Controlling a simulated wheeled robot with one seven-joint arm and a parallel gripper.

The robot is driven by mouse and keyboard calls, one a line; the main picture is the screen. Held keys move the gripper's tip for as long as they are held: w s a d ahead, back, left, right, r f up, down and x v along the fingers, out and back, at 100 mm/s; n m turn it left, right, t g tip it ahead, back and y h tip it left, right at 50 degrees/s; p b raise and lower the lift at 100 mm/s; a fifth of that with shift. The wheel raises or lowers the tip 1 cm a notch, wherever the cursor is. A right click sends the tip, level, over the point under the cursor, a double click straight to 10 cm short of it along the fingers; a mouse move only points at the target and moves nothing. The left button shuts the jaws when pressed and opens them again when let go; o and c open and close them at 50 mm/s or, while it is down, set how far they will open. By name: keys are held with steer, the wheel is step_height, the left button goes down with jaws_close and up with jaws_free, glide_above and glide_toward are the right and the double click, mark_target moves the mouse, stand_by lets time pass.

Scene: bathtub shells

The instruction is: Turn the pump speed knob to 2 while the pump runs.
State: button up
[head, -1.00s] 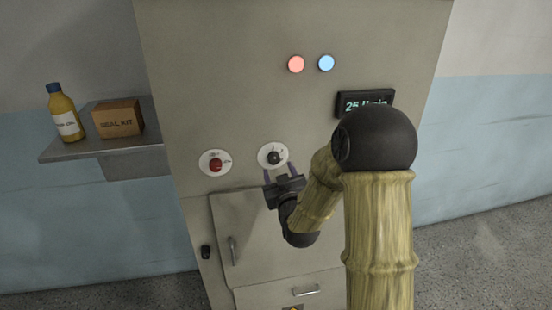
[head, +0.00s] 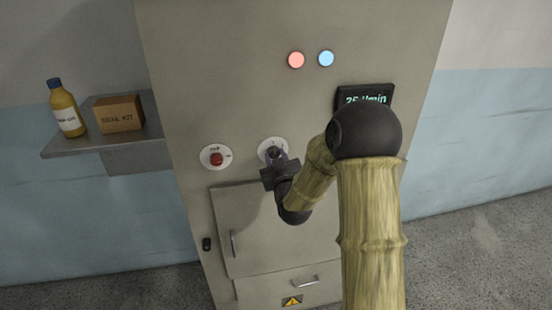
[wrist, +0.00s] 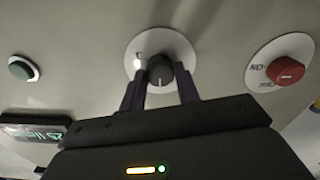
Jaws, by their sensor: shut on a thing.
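The speed knob (wrist: 160,72) is a black knob on a white round dial (wrist: 132,58) in the wrist view. In the head view the dial (head: 264,147) shows on the cabinet front, with the knob mostly behind my gripper. My gripper (head: 277,158) is at the knob, and its two dark fingers (wrist: 160,88) stand on either side of it, shut on it. A white pointer line on the knob shows in the wrist view. The dial marks are too small to read surely. The display (head: 365,98) is lit and reads about 25 l/min, partly covered by my arm.
A red knob (head: 216,159) on its own white dial is left of my gripper. Red (head: 296,60) and blue (head: 326,58) round lights sit above. A shelf (head: 75,147) at left holds a yellow bottle (head: 66,110) and a cardboard box (head: 119,114). Door handles project below.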

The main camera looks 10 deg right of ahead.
steer(key=shift+f+m+b, duration=0.1)
steer(key=shift+m+b, duration=0.3)
steer(key=shift+b, duration=0.2)
steer(key=shift+f+m+b, duration=0.1)
steer(key=shift+m+b, duration=0.4)
steer(key=shift+b, duration=0.2)
steer(key=m+b, duration=0.4)
steer(key=shift+b, duration=0.3)
steer(key=m+b, duration=0.2)
steer(key=shift+m, duration=0.3)
steer(key=shift+m+b, duration=1.5)
steer(key=shift+m, duration=0.2)
steer(key=o, duration=1)
steer(key=shift+r, duration=0.2)
